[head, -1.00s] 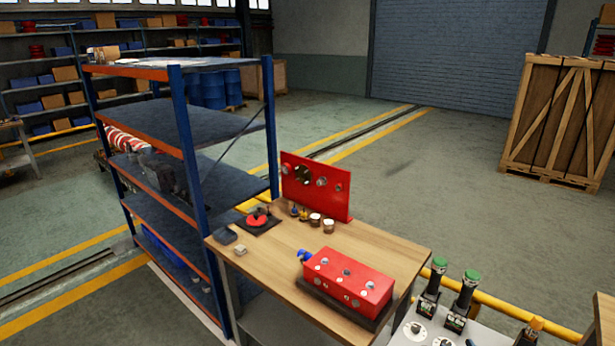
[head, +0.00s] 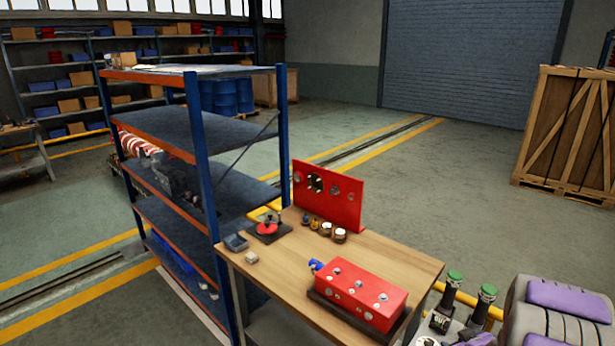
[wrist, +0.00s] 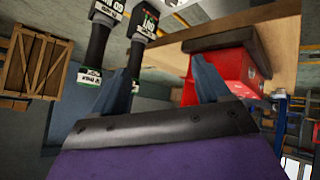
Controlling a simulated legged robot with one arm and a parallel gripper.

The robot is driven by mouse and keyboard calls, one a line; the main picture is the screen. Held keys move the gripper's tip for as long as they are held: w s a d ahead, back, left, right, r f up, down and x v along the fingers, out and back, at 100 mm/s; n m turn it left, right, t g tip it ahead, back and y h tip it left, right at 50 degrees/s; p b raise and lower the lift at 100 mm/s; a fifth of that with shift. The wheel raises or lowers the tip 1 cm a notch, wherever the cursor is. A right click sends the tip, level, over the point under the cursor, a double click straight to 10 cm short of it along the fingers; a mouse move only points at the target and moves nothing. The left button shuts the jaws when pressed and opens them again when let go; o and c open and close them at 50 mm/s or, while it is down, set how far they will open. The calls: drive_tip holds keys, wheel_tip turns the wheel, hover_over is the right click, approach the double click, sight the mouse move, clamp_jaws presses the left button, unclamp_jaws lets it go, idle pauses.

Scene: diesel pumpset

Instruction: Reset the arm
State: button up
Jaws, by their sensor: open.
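My gripper (wrist: 160,70) shows in the wrist view with its two blue-grey fingers spread apart and nothing between them. Its purple and dark housing fills the bottom of that view. In the head view, part of my arm, grey with purple pads (head: 565,312), is at the bottom right; the gripper's fingers are not visible there. The wrist view looks upside down, with the red box (wrist: 237,72) beyond the right finger and two black green-capped posts (wrist: 145,25) beyond the left finger.
The wooden table (head: 400,255) carries the red box (head: 355,292), an upright red panel (head: 328,195) and small parts. A blue shelf rack (head: 197,210) stands left of it. A wooden crate (head: 568,135) is at right. The floor behind the table is open.

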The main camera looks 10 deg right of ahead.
drive_tip(key=s+a+r+m+g+h, duration=0.1)
drive_tip(key=s+a+r+g, duration=0.25)
drive_tip(key=a+r, duration=0.35)
drive_tip(key=s+a+r+g+y, duration=0.2)
drive_tip(key=s+a+r, duration=0.3)
drive_tip(key=s+a, duration=0.8)
drive_tip(key=s+a+r+g+y+b, duration=0.1)
drive_tip(key=s+a+r+g, duration=0.3)
drive_tip(key=s+a, duration=1)
drive_tip(key=shift+s+r+m+g+y, duration=0.3)
drive_tip(key=shift+s+r+g+y, duration=0.1)
drive_tip(key=shift+s+g, duration=0.2)
drive_tip(key=shift+w, duration=0.1)
drive_tip(key=shift+c, duration=0.3)
